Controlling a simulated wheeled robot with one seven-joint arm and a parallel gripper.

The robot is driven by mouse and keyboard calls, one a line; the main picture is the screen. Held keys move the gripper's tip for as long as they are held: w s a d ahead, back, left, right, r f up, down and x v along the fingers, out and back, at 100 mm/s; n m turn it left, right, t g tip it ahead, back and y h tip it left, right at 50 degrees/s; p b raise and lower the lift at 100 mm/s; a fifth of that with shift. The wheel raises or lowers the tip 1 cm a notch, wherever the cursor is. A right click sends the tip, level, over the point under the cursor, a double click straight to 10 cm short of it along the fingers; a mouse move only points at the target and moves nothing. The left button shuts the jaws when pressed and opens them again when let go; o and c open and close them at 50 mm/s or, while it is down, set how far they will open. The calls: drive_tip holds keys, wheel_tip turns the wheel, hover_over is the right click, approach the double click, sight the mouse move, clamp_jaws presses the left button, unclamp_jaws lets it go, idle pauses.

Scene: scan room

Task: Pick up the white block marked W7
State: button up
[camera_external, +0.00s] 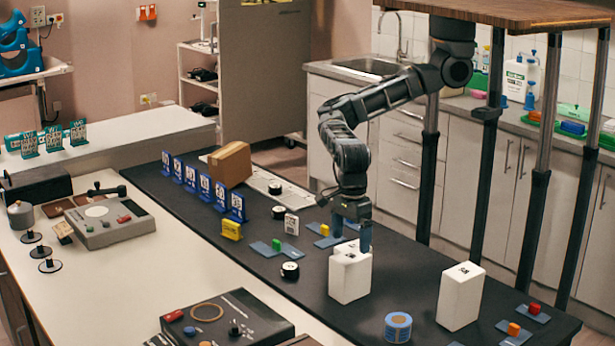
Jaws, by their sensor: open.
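Two tall white blocks stand upright on the dark table mat. One white block (350,277) is directly below my gripper, and the other white block (460,298) stands to its right, clear of the arm. Both have small dark marks on top, too small to read, so I cannot tell which is W7. A small white tile (292,224) with a dark print stands further left. My gripper (351,236) points down, open, with its blue-tipped fingers at the top of the nearer-left block. I cannot tell whether they touch it. The gripper partly hides the block's top.
A black-and-white disc (290,271), blue plates with small coloured cubes and a yellow block (231,229) lie around. A cardboard box (230,163) and blue upright cards (204,187) stand behind left.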

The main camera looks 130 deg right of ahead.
sight(351, 256)
drive_tip(key=shift+s+d+f+p, duration=0.1)
drive_tip(key=shift+f+p, duration=0.35)
drive_tip(key=shift+f, duration=1.5)
drive_tip(key=shift+s+d+f+p, duration=0.1)
drive_tip(key=shift+f+p, duration=0.35)
drive_tip(key=shift+f, duration=1.45)
drive_tip(key=shift+a, duration=0.1)
drive_tip(key=shift+c, duration=0.4)
drive_tip(key=shift+w, duration=0.1)
drive_tip(key=c, duration=1.6)
drive_tip(key=shift+r, duration=0.15)
